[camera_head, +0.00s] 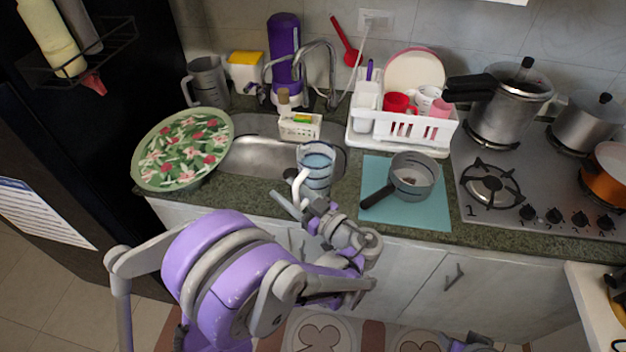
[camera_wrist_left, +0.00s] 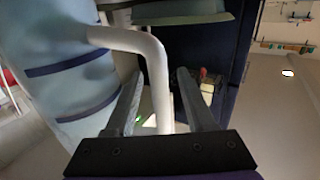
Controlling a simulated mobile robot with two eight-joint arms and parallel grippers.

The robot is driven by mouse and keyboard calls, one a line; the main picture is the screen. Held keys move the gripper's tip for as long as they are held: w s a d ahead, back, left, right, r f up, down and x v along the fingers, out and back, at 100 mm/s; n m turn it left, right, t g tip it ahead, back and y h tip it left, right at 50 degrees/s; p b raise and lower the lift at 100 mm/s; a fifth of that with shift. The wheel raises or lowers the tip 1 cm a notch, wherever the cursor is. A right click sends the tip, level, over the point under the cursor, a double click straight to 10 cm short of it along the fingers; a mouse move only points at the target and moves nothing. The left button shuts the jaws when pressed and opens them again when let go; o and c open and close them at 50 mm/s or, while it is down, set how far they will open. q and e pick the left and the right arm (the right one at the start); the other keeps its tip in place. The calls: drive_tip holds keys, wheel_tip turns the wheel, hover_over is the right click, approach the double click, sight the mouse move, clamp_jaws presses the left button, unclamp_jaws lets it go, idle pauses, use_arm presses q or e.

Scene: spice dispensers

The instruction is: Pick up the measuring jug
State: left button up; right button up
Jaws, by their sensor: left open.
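The measuring jug (camera_head: 318,160) is a clear bluish jug with dark blue bands and a white handle. It is at the front edge of the counter, before the sink, in the head view. My left gripper (camera_head: 296,203) is at its handle side. In the left wrist view the jug's body (camera_wrist_left: 68,70) fills the left side. Its white handle (camera_wrist_left: 155,70) comes down between the open fingers of my left gripper (camera_wrist_left: 160,100). The fingers stand apart on either side of the handle. I cannot tell whether either one touches it.
A saucepan (camera_head: 411,177) on a teal mat (camera_head: 430,213) is right of the jug. A grey jug (camera_head: 208,82) stands at back left. The stove (camera_head: 500,211) is at right.

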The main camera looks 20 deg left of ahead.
use_arm(q)
drive_tip(key=shift+w+a, duration=0.1)
drive_tip(key=shift+a, duration=0.2)
clamp_jaws()
idle(1.2)
